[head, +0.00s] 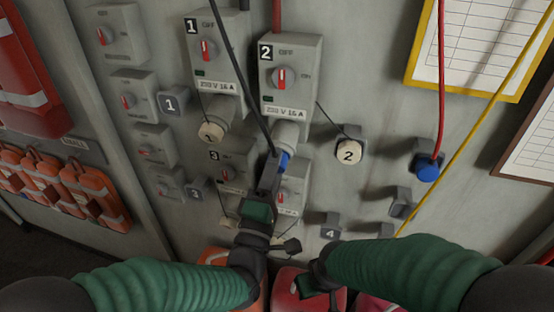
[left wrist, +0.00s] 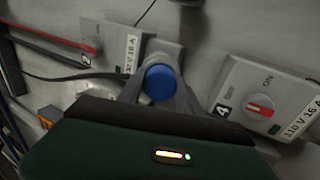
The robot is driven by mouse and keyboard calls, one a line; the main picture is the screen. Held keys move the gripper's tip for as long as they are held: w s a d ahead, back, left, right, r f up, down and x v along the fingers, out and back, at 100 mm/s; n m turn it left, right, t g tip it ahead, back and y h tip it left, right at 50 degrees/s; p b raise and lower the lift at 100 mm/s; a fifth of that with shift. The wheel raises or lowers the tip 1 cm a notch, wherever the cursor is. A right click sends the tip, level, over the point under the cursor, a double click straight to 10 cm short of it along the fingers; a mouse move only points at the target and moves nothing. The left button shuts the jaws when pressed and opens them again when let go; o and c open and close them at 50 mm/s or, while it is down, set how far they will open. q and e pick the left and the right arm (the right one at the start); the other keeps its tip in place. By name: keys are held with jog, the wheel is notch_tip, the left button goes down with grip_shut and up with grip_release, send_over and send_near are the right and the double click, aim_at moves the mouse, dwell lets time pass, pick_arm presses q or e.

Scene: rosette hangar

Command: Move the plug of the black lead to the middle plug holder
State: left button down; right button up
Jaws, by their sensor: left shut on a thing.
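The black lead (head: 240,75) runs down from the top to a blue plug (head: 284,160) at the mouth of the outlet of box 2 (head: 290,133). I cannot tell whether the plug is seated in it. My left gripper (head: 271,170) is shut on this plug, which also shows between the fingers in the left wrist view (left wrist: 160,84). The middle plug holder (head: 403,203) is a grey bracket at the right, below the holder (head: 427,158) with the red lead's blue plug (head: 427,172). It looks empty. My right gripper (head: 308,287) is low in the middle; its fingers are unclear.
Switch box 1 (head: 207,55) is left of box 2 (head: 291,70), with more boxes below. A beige cap marked 2 (head: 348,151) sits right of the outlet. The red lead (head: 441,80) and yellow lead (head: 470,130) cross the right side. Orange bags (head: 75,190) hang at left.

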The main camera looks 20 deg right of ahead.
pick_arm(q)
jog(key=shift+s+a+f, duration=0.1)
jog(key=shift+s+f, duration=0.05)
jog(key=shift+f, duration=0.1)
jog(key=b+v, duration=0.1)
jog(key=v, duration=0.1)
jog(key=b+v, duration=0.1)
jog(key=v, duration=0.2)
jog(key=shift+s+a+r, duration=0.1)
jog(key=shift+s+a, duration=0.15)
dwell(0.8)
